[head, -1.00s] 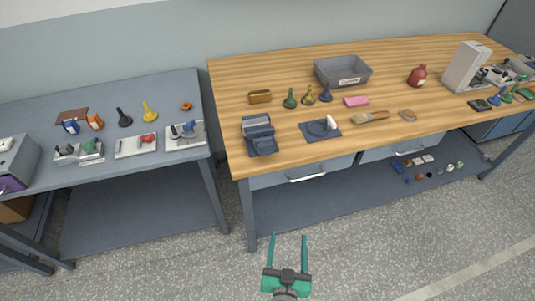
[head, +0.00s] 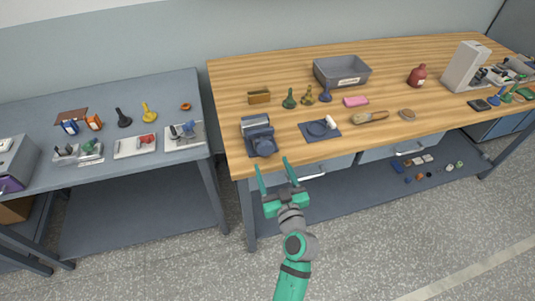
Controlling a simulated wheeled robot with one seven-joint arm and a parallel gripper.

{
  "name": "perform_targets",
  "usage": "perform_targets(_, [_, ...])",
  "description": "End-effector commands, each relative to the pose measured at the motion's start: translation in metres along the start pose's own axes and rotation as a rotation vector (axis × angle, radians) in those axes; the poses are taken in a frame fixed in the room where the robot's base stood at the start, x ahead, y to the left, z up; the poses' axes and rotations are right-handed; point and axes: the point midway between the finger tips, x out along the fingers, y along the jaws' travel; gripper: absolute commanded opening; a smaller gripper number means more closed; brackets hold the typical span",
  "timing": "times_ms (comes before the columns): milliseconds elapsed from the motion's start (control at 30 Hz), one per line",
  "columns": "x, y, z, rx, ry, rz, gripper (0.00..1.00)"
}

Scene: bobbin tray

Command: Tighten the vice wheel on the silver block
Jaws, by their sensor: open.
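The blue-grey vice (head: 257,124) stands at the front left of the wooden bench. Its round dark wheel (head: 264,146) faces the front edge. A silver block cannot be made out clearly between the jaws at this size. My green gripper (head: 272,163) is open and empty. Its two fingers point up the picture toward the vice, just short of the wheel in the picture. I see no contact with it.
A blue mat (head: 306,132) with a round dark part and a white piece lies right of the vice. The bench's front edge and drawer handle (head: 312,177) are near my gripper.

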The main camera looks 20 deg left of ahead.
Motion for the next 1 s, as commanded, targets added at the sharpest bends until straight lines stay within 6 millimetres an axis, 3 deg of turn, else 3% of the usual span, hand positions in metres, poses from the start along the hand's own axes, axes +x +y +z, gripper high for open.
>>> perform_targets(100, [0.023,0.000,-0.001,-0.002,0.001,-0.001,0.63])
perform_targets(333, [0.054,0.000,0.000,0.001,0.000,-0.001,0.63])
perform_targets(800, [0.065,0.000,0.000,0.001,0.000,0.001,0.63])
perform_targets(967, [0.065,0.000,0.000,0.001,0.000,0.001,0.25])
perform_targets(1000, [0.065,0.000,0.000,0.001,0.000,0.001,0.22])
